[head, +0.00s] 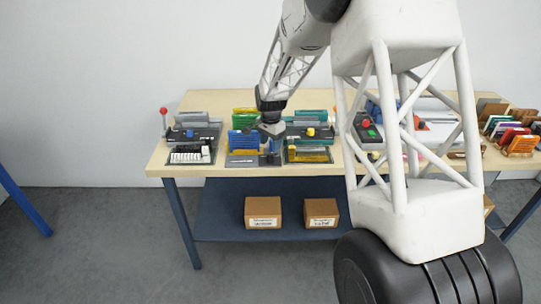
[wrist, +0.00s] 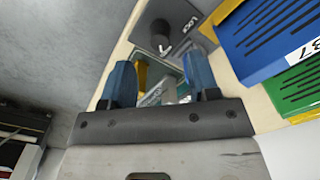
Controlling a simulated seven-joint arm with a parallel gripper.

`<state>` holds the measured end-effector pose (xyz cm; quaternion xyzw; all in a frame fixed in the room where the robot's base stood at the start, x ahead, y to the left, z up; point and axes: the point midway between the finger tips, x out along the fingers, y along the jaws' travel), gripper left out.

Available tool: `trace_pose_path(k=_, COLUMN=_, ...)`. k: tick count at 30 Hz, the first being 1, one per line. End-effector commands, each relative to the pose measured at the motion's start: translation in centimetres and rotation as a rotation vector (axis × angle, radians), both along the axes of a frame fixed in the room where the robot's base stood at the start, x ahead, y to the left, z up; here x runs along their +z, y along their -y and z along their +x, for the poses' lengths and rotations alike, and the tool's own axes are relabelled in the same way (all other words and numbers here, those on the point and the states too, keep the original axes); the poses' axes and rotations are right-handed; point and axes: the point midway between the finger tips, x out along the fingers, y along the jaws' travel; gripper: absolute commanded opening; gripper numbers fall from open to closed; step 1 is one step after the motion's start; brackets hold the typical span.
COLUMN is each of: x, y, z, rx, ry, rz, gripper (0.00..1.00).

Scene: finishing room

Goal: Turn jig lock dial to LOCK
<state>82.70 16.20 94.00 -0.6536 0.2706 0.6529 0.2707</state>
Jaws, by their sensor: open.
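The jig lock dial (wrist: 161,30) is a small dark knob on a grey plate (wrist: 192,38) in the wrist view. White lettering that seems to read LOCK is printed on the plate beside it. Which way the dial points is too small to tell. My gripper (wrist: 158,80) is open, its two blue fingers apart. The dial shows beyond the fingertips, roughly in line with the gap; I see no contact. In the head view my gripper (head: 270,152) is low over the middle jig on the bench, and I cannot make out the dial there.
Blue (wrist: 262,38) and green (wrist: 296,88) blocks stand close on the right in the wrist view. On the bench (head: 160,162), a left unit has a blue knob (head: 190,134) and a red-balled lever (head: 164,112); a right unit has a yellow knob (head: 310,132).

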Motion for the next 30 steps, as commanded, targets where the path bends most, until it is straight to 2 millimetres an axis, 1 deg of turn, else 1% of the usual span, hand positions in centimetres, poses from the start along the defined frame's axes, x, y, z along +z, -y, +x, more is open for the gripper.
trace_pose_path(k=6, x=-2.8, y=0.0, z=0.0, rx=0.0, ry=-0.002, rz=-0.001, gripper=0.55)
trace_pose_path(k=13, x=-5.1, y=0.0, z=0.0, rx=0.0, ry=-0.001, rz=-0.001, gripper=0.55)
trace_pose_path(k=18, x=-5.9, y=0.0, z=0.0, rx=0.0, ry=0.0, rz=-0.001, gripper=0.55)
trace_pose_path(k=27, x=-6.0, y=0.0, z=0.0, rx=0.0, ry=0.001, rz=-0.001, gripper=0.55)
trace_pose_path(k=28, x=-6.0, y=0.0, z=0.0, rx=0.0, ry=0.001, rz=-0.001, gripper=0.54)
trace_pose_path(k=30, x=-6.0, y=0.0, z=0.0, rx=0.0, ry=0.001, rz=-0.001, gripper=0.43)
